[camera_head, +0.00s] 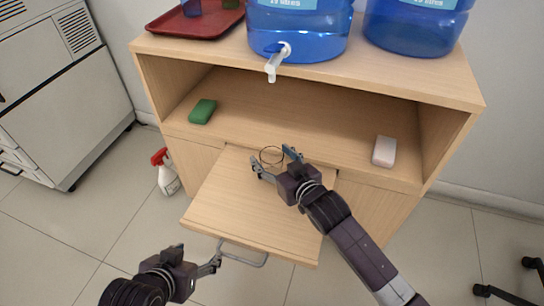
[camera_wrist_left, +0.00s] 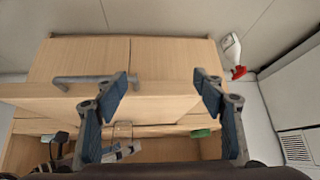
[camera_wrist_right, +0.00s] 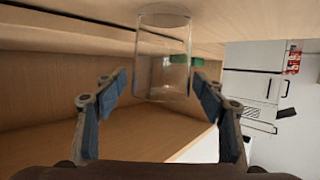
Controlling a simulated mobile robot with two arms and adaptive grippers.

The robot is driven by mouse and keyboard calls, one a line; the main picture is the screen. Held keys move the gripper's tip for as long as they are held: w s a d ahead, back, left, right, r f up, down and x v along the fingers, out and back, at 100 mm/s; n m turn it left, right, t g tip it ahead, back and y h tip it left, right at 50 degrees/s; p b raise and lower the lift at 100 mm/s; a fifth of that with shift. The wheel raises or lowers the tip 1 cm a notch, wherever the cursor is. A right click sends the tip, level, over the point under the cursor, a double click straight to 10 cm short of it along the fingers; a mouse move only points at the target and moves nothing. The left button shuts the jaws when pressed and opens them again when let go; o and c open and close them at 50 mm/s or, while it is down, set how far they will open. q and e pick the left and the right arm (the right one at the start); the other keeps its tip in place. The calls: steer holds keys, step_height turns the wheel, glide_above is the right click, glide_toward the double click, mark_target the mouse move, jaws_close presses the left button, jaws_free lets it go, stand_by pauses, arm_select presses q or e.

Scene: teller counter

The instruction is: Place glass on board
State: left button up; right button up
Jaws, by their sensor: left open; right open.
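The clear glass (camera_head: 271,156) is at the inner end of the pulled-out wooden board (camera_head: 245,215), close to the shelf's front edge. It also shows in the right wrist view (camera_wrist_right: 162,60), upright to the board, between the finger pads with gaps on both sides. I cannot tell whether its base touches the board. My right gripper (camera_head: 272,158) is open around the glass. My left gripper (camera_head: 214,262) is open and empty, low at the left near the board's metal handle (camera_head: 242,255).
A green sponge (camera_head: 202,111) and a white-pink bar (camera_head: 384,151) lie on the shelf. Blue water jugs (camera_head: 298,30) and a red tray (camera_head: 195,22) stand on the cabinet top. A spray bottle (camera_head: 166,175) stands on the floor. The board's front part is clear.

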steer(key=p+v, duration=0.2)
steer(key=v, duration=0.4)
steer(key=shift+s+d+r, duration=0.1)
steer(key=shift+s+r, duration=0.05)
arm_select(q)
steer(key=s+a+f+g+y+p, duration=0.1)
steer(key=s+g, duration=0.3)
steer(key=s, duration=0.4)
steer(key=shift+s+a+f, duration=0.2)
steer(key=shift+s+a, duration=0.2)
steer(key=shift+a, duration=0.45)
arm_select(e)
steer(key=v, duration=0.5)
steer(key=shift+s+d+r, duration=0.1)
steer(key=shift+s+d, duration=0.05)
steer(key=shift+s, duration=0.1)
